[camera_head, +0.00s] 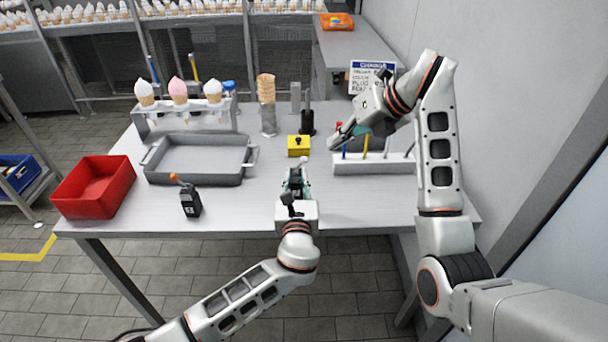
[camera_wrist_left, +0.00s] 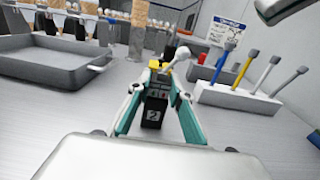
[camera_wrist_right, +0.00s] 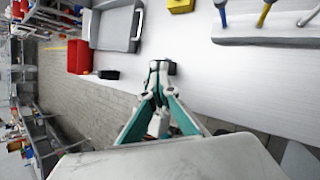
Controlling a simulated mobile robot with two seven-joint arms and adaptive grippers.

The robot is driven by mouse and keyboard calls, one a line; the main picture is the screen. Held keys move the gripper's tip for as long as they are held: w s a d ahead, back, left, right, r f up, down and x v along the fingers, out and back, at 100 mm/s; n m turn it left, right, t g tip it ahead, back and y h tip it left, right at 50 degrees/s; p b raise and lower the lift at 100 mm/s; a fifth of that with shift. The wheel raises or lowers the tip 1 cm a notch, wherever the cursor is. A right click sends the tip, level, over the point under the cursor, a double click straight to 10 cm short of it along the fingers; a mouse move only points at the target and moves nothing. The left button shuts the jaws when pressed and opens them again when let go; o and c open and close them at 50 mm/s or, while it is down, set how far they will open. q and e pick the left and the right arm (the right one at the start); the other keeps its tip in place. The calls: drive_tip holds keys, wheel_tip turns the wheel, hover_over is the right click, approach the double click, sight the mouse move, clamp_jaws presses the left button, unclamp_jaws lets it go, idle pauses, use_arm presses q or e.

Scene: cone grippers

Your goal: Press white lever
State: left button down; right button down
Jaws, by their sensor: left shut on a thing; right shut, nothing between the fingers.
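A black box marked 2 (camera_wrist_left: 153,112) carries a lever with a white knob (camera_wrist_left: 181,54), tilted to the right in the left wrist view. The knob also shows in the head view (camera_head: 303,160). My left gripper (camera_head: 296,180) is shut on the box, its fingers (camera_wrist_left: 158,98) on either side of it, near the table's front middle. My right gripper (camera_head: 337,142) is shut and empty, up and to the right of the knob, apart from it in the head view. Its closed fingertips show in the right wrist view (camera_wrist_right: 158,66).
A second black box with an orange-tipped lever (camera_head: 190,203) stands left, near a red bin (camera_head: 92,205) and a grey tray (camera_head: 240,177). A yellow box (camera_head: 299,152) stands behind the left gripper. A white tool rack (camera_head: 345,166) is at right.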

drive_tip(key=w+d+f+t+h, duration=0.5)
drive_tip(key=d, duration=0.4)
drive_tip(key=w+d+f+t+h, duration=0.4)
drive_tip(key=d+f+t+h, duration=0.1)
drive_tip(key=d, duration=0.5)
drive_tip(key=s+a+f+n+t+y, duration=0.1)
drive_tip(key=s+a+n+y, duration=0.4)
drive_tip(key=a, duration=0.1)
drive_tip(key=s+a+n+t+y, duration=0.1)
drive_tip(key=s+a+n+y, duration=0.4)
drive_tip(key=s+a+n, duration=0.1)
drive_tip(key=s+a+f+n+t+y, duration=0.1)
drive_tip(key=s+a+n+y, duration=0.3)
drive_tip(key=s+a+n, duration=0.1)
drive_tip(key=shift+s+a+f+n+y, duration=0.15)
drive_tip(key=shift+a+f+n+y, duration=0.25)
drive_tip(key=shift+a+n, duration=0.25)
drive_tip(key=x, duration=1)
drive_tip(key=shift+r, duration=0.2)
